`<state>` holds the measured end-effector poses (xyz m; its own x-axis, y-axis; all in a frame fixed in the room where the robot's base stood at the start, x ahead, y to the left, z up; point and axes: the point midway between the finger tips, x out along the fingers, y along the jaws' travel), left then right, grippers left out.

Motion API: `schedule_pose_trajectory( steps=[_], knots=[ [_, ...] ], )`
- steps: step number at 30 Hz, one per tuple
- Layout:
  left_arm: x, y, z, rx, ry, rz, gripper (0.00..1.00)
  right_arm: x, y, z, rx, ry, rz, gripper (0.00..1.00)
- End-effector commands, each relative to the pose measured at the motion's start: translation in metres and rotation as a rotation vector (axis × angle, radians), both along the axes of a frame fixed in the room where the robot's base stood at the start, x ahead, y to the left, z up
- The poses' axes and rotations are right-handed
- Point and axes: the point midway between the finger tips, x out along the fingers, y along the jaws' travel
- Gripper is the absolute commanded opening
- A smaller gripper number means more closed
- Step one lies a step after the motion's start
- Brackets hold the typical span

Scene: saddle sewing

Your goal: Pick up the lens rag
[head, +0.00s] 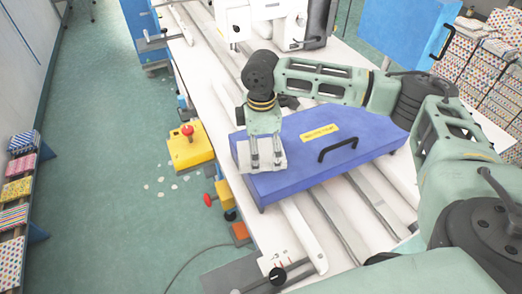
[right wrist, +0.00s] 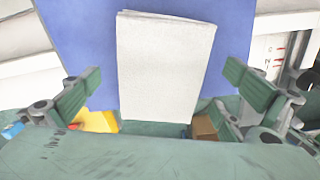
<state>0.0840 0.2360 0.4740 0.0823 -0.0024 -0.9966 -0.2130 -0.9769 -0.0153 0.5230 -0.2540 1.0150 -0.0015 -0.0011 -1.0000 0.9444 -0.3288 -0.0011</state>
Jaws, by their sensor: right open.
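The lens rag is a pale, folded rectangular cloth (right wrist: 165,60) lying flat on a blue lid (right wrist: 75,30) in the right wrist view. In the head view the rag (head: 265,167) shows at the left end of the blue lid (head: 310,165), partly covered by my right gripper (head: 266,160). In the right wrist view my right gripper (right wrist: 163,72) is open, with one finger on each side of the rag and a gap between each finger and the cloth. The height of the fingertips above the lid is hard to tell. My left gripper is out of view.
The lid carries a yellow label (head: 320,132) and a black handle (head: 338,148). A white sewing machine (head: 262,15) stands at the back of the white table. A yellow box with a red button (head: 188,145) sits off the table's left edge. Green floor lies open at left.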

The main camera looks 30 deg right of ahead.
Motion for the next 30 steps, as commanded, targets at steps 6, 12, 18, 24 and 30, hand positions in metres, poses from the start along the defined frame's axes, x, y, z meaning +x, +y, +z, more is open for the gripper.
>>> schedule_pose_trajectory(
  steps=[6,12,18,24,30],
  knots=[
    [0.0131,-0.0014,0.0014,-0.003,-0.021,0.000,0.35,0.0001,0.0003,-0.0026,0.001,-0.001,0.001,1.00],
    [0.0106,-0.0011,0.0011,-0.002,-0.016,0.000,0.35,0.0001,0.0004,-0.0024,0.001,0.000,0.001,0.86],
    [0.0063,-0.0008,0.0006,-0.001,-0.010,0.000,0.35,0.0000,0.0004,-0.0022,0.001,0.000,0.001,0.69],
    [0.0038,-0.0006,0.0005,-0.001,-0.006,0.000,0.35,0.0001,0.0004,-0.0020,0.001,-0.001,0.001,0.52],
    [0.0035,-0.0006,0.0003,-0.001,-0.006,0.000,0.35,0.0002,0.0005,-0.0018,0.001,-0.001,0.001,0.52]
  ],
)
